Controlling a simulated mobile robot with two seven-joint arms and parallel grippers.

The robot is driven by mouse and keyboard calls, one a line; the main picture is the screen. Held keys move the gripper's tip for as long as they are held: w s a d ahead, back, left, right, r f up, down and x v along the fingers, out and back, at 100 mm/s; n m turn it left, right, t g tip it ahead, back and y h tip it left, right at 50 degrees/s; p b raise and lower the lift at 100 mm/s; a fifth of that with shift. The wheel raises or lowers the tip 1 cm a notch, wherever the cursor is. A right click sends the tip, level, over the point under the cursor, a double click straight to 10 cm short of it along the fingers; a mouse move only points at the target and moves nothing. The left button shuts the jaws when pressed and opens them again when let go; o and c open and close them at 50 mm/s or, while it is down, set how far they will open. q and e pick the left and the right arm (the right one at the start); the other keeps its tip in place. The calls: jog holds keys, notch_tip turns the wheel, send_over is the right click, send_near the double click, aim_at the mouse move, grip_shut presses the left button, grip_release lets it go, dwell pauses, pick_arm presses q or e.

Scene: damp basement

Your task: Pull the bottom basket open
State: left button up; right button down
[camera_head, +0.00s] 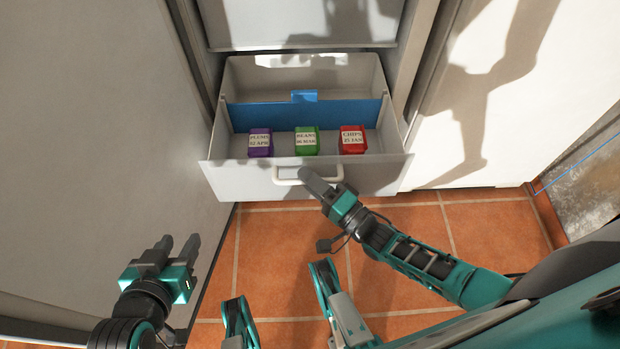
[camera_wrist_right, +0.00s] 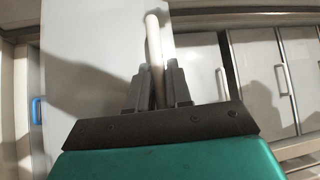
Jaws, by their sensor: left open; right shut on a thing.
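The bottom basket (camera_head: 390,178) is a light grey drawer that stands pulled out of the white cabinet. A pale bar handle (camera_head: 287,177) runs along its front; it also shows in the right wrist view (camera_wrist_right: 153,40). My right gripper (camera_head: 308,176) is shut on the right part of this handle, and the wrist view shows its fingers (camera_wrist_right: 158,85) on both sides of the bar. My left gripper (camera_head: 178,246) is open and empty, low on the left, apart from the basket.
A blue divider (camera_head: 350,114) crosses the basket. In front of it lie a purple pack (camera_head: 260,143), a green pack (camera_head: 307,141) and a red pack (camera_head: 353,140), each labelled. A large grey panel (camera_head: 90,120) stands at left. Orange floor tiles (camera_head: 490,225) are clear at right.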

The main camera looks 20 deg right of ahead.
jog(key=shift+s, duration=0.15)
jog(key=c, duration=1.2)
grip_release()
jog(key=shift+o, duration=0.2)
jog(key=p+v, duration=0.1)
jog(key=v, duration=0.6)
jog(key=shift+s+d, duration=0.15)
jog(key=shift+s, duration=0.1)
